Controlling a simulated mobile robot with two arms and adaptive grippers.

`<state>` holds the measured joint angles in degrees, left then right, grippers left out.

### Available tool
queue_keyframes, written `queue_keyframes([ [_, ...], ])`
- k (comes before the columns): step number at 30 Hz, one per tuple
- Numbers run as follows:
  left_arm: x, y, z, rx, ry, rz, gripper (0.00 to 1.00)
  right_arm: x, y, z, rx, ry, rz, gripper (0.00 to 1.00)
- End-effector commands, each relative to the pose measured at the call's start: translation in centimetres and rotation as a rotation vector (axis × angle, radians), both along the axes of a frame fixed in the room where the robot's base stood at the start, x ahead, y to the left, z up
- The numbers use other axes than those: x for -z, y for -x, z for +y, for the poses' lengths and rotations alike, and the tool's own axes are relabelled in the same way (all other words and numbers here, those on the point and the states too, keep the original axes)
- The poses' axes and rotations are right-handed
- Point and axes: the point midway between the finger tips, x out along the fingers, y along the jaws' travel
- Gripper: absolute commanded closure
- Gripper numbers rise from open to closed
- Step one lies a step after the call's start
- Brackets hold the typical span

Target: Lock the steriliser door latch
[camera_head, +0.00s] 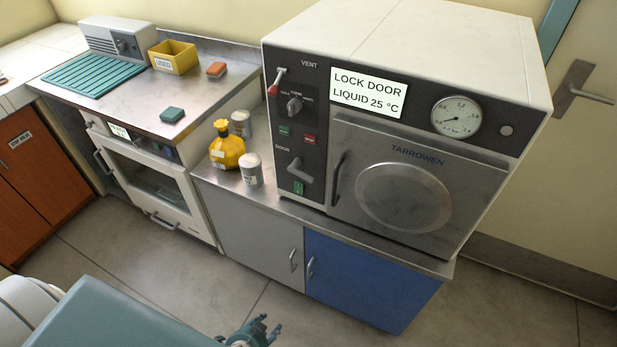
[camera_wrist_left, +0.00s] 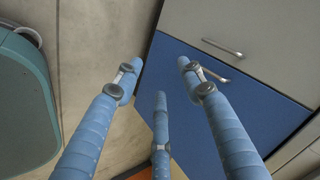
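The steriliser (camera_head: 400,50) stands on the counter, its round-windowed door (camera_head: 405,195) looking closed. Its screen (camera_head: 368,92) reads "LOCK DOOR LIQUID 25 °C". The grey latch lever (camera_head: 298,170) sits on the dark panel left of the door, by the word "DOOR", slanting down to the right. A dark vertical door handle (camera_head: 338,178) is beside it. My left gripper (camera_head: 266,326) is low at the bottom edge, well below and apart from the latch. In the left wrist view its fingers (camera_wrist_left: 160,78) are spread and empty, facing the cabinet fronts. My right gripper is not in view.
Grey (camera_head: 255,235) and blue (camera_head: 370,280) cabinet doors with handles are under the steriliser. A yellow bottle (camera_head: 226,152) and two lidded jars stand left of it. The floor in front is clear.

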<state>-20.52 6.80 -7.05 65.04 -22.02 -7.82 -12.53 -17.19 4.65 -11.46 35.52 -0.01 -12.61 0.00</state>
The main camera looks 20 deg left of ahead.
Motion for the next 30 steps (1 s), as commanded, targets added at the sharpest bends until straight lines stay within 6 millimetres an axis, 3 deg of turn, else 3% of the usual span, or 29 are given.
queue_keyframes([
  [1, -3.0, -4.4, 0.4, 0.089, -0.077, -0.122, 0.60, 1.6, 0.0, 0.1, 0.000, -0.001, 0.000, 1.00],
  [3, -8.9, -9.5, 0.8, 0.214, -0.210, -0.286, 0.60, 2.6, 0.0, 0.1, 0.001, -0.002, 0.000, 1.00],
  [6, -18.1, -14.6, 0.9, 0.361, -0.425, -0.501, 0.60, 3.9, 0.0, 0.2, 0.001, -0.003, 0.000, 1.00],
  [9, -26.6, -17.3, 0.7, 0.463, -0.634, -0.669, 0.60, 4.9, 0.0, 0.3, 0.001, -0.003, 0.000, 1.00],
  [13, -34.4, -18.2, 0.1, 0.536, -0.840, -0.806, 0.60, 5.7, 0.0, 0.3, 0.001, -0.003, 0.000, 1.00],
  [15, -36.8, -18.3, -0.1, 0.556, -0.905, -0.844, 0.60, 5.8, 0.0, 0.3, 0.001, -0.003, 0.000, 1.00],
  [18, -38.5, -18.5, -0.3, 0.567, -0.948, -0.868, 0.60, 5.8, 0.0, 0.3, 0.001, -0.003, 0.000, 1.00],
  [23, -38.9, -20.3, -0.5, 0.567, -0.953, -0.871, 0.60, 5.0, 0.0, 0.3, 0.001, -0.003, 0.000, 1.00],
  [30, -38.8, -25.0, -0.9, 0.566, -0.950, -0.871, 0.60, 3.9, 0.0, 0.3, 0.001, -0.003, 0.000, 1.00],
])
